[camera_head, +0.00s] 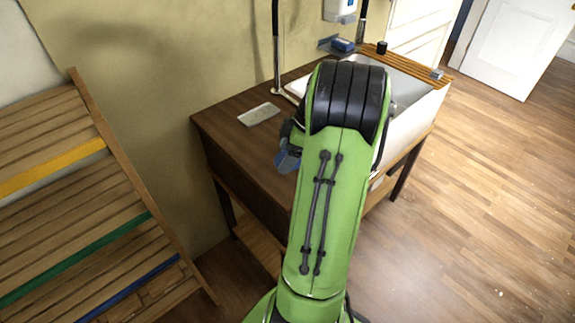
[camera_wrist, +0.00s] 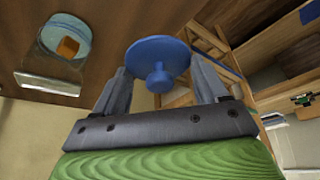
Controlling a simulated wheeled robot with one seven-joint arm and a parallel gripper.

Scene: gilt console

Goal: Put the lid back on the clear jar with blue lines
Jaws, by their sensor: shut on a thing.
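A round blue lid (camera_wrist: 158,56) with a knob (camera_wrist: 159,80) is between the two fingers of my gripper (camera_wrist: 160,82), which is shut on it. In the head view, part of my gripper (camera_head: 287,158) and some blue show at the left of my green arm, over the dark wooden counter. A clear jar (camera_wrist: 45,42) with a light blue round outline shows at the upper left of the wrist view, apart from the lid. An orange block shows through it. In the head view I cannot make out the jar; my arm may hide it.
A pale flat tray (camera_head: 259,114) lies on the wooden counter (camera_head: 222,126), left of the white sink (camera_head: 415,106). A tall tap (camera_head: 276,50) stands behind it. A slatted wooden rack (camera_head: 105,135) stands at the left. Bare counter shows around the tray.

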